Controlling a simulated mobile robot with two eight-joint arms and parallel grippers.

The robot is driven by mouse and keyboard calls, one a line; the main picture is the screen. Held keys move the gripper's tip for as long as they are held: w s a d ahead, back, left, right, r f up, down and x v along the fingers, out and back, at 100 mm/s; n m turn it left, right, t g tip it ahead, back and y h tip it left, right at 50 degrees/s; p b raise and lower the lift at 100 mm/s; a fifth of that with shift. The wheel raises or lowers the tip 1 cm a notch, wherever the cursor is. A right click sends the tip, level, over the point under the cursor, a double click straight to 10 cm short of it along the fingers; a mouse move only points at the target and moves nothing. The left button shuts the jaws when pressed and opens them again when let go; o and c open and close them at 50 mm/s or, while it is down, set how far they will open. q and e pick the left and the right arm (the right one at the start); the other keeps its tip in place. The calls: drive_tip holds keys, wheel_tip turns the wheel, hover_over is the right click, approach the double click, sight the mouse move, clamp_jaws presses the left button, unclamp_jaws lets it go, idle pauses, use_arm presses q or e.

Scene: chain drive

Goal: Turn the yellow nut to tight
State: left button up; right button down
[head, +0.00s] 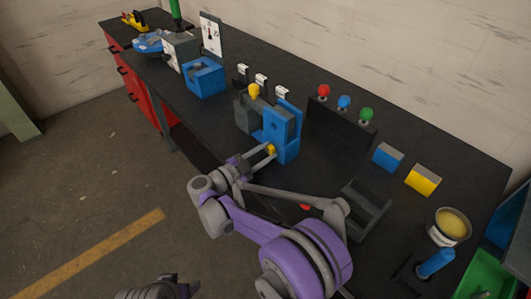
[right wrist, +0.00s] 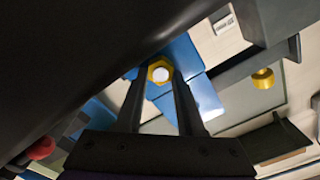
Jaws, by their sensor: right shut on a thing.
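The yellow nut (head: 271,149) sits low on the front of a blue and grey fixture on the black workbench. My right gripper (head: 268,150) reaches it from the front left, with its fingers on either side of it. In the right wrist view the yellow nut (right wrist: 160,71) shows as a hexagonal ring around a pale centre, between the fingertips of my right gripper (right wrist: 159,78). The right gripper is shut on it. The blue fixture (head: 288,147) stands upright behind the nut. The nut's tightness cannot be told. My left gripper cannot be made out; only a dark arm part shows at the bottom edge.
A yellow knob (head: 254,90) tops the grey part of the fixture. Red (head: 323,90), blue (head: 344,102) and green (head: 366,114) knobs stand behind, to the right. A blue block (head: 387,157), a yellow block (head: 423,180) and a tin (head: 449,227) are further right. A blue box (head: 204,78) stands left.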

idle(0.4)
drive_tip(key=c, duration=0.5)
unclamp_jaws()
drive_tip(key=v, duration=1.1)
